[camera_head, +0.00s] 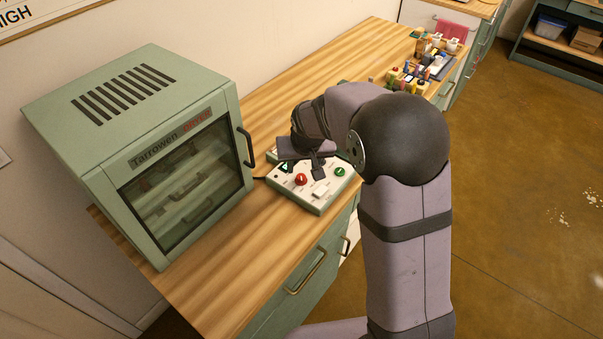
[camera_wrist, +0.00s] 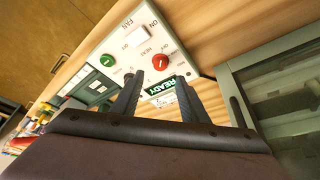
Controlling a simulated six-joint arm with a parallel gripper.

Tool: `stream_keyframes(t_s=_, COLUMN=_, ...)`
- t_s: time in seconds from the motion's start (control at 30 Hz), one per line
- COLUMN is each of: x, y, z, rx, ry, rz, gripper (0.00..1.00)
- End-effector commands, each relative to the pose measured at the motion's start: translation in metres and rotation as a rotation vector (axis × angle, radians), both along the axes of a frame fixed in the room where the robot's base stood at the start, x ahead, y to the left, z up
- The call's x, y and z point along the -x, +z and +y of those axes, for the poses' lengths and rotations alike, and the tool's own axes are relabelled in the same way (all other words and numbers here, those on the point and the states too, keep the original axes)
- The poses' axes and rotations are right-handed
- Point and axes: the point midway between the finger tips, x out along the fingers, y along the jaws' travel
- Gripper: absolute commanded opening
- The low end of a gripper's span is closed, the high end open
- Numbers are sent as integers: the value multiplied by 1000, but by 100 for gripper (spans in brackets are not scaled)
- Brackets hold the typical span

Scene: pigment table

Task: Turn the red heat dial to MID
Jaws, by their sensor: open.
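The red heat dial (camera_head: 301,179) is a round red knob on a pale control box (camera_head: 315,206) on the wooden counter. In the wrist view the red dial (camera_wrist: 160,62) sits just beyond my fingertips, about in line with the gap between them. My gripper (camera_head: 301,171) is open and empty above the box; it also shows in the wrist view (camera_wrist: 159,78). I see no contact with the dial. Small markings surround the dial, with HEAT printed beside it. I cannot tell which setting it points to.
A green dial (camera_wrist: 107,60) and a white FAN switch (camera_wrist: 137,37) sit close to the red dial. A READY panel (camera_wrist: 162,93) lies between my fingers. A green glass-door cabinet (camera_head: 150,140) stands left of the box. Bottles and small items (camera_head: 412,75) crowd the counter's far end.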

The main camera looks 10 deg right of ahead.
Motion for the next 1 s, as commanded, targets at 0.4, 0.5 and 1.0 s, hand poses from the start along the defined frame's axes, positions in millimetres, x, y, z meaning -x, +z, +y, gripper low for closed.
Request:
stream_keyframes(t_s=0.4, x=-12, y=-32, z=-1, rx=2, ry=1, rz=7, gripper=40)
stream_keyframes(t_s=0.5, x=-16, y=-42, z=0, rx=0, ry=1, rz=6, gripper=40)
stream_keyframes(t_s=1.0, x=-27, y=-67, z=0, rx=0, ry=2, rz=2, gripper=40)
